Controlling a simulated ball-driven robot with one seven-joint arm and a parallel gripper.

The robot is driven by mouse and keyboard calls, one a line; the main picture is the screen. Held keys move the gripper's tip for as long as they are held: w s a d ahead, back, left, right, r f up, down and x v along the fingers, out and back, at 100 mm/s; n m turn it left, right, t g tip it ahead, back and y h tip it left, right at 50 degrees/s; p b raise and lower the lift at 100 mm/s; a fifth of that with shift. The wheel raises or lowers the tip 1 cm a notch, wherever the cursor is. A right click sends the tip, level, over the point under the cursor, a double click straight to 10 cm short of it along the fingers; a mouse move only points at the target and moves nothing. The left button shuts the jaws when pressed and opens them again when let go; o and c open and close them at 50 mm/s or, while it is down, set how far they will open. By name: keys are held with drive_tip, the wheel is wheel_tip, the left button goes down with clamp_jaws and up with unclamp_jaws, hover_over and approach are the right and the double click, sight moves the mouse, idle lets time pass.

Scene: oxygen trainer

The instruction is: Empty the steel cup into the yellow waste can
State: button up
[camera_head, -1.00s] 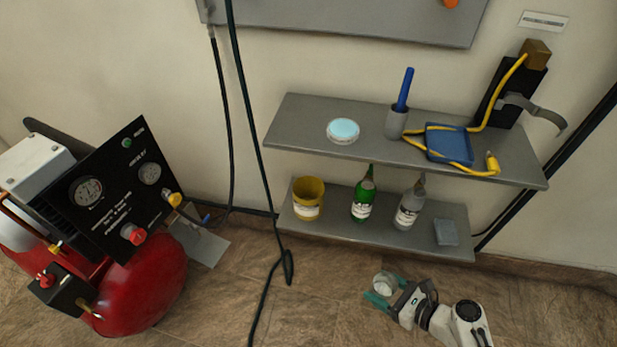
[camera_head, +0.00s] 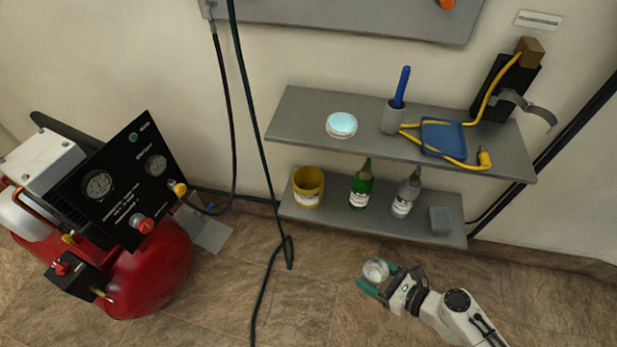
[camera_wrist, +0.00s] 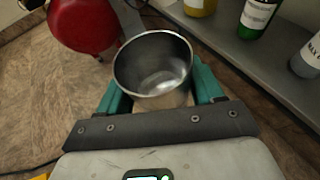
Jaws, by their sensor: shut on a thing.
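The steel cup (camera_head: 376,269) is in my gripper (camera_head: 375,278), held over the floor in front of the lower shelf. In the wrist view the cup (camera_wrist: 153,70) sits between the two teal fingers of my gripper (camera_wrist: 155,85), its open mouth towards the camera. I see bare metal inside it and cannot tell whether it holds anything. The yellow waste can (camera_head: 308,187) stands upright at the left end of the lower shelf, up and left of my gripper. Its lower edge also shows at the top of the wrist view (camera_wrist: 200,6).
A green bottle (camera_head: 361,188) and a grey bottle (camera_head: 405,195) stand right of the can on the lower shelf (camera_head: 335,215). The upper shelf (camera_head: 290,125) overhangs them. A red compressor (camera_head: 150,275) stands at left. A dark hose (camera_head: 255,150) hangs left of the shelves.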

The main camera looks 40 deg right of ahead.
drive_tip(key=shift+s+a, duration=0.15)
drive_tip(key=shift+s, duration=0.1)
